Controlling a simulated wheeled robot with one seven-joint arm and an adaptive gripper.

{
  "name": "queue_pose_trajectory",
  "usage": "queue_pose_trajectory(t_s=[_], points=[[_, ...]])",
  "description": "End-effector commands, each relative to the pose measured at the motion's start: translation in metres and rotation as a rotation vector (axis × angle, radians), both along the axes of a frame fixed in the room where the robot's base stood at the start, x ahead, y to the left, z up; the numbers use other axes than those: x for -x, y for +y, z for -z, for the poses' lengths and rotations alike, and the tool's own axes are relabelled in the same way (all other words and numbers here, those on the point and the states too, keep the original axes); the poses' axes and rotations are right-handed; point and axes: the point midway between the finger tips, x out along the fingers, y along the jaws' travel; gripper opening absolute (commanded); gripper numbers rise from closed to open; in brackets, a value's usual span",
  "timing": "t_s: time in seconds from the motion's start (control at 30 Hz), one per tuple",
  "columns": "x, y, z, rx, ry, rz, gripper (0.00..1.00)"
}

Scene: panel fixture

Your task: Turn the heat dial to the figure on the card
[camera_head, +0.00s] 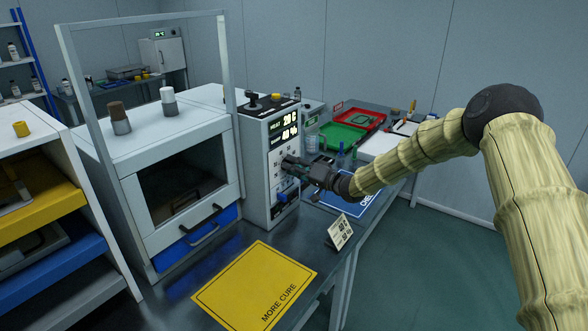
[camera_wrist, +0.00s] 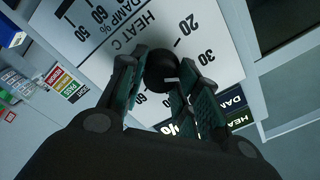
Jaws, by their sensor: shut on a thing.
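The heat dial is a round black knob (camera_wrist: 160,66) on the white panel, beside the words HEAT C. The figures 20 and 30 are on its scale. My gripper (camera_wrist: 163,88) is closed around the dial, one finger on each side; the fingers hide part of the scale. A short pale mark shows on the dial. In the head view my gripper (camera_head: 289,168) is at the front of the control box (camera_head: 255,186) and hides the dial. The lit display (camera_head: 288,126) seems to read about 20 above and 40 % below. The small white card (camera_head: 340,231) stands tilted on the bench; its figures are too small to read surely.
A chamber with a glass door (camera_head: 185,185) stands left of the box. A yellow mat (camera_head: 258,285) marked MORE CURE lies in front. A blue handle (camera_head: 287,195) is just below my gripper. Red (camera_head: 368,119) and green (camera_head: 343,136) trays are behind.

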Motion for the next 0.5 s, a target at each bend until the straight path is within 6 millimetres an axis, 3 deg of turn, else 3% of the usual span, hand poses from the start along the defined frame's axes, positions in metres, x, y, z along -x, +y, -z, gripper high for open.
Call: queue_pose_trajectory(t_s=[0.5], points=[[0.0019,0.0018,0.0027,-0.262,0.367,-0.004,0.08]])
